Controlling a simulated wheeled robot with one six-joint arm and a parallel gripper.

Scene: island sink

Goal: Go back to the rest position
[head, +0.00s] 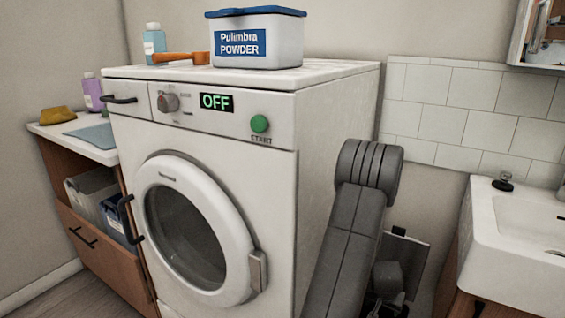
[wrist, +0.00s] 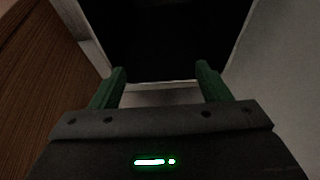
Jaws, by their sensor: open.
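My gripper (wrist: 160,85) shows in the wrist view with its two green fingers apart and nothing between them. A dark, box-like opening or surface lies beyond the fingertips; I cannot tell what it is. In the head view my grey arm (head: 350,235) is folded low at the right of the washing machine (head: 340,130), in front of the gap beside the sink. The gripper itself is hard to make out there.
The washing machine's round door (head: 190,230) is shut and its display (head: 216,102) reads OFF. A white sink (head: 515,235) is at the right, a low cabinet (head: 95,235) at the left.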

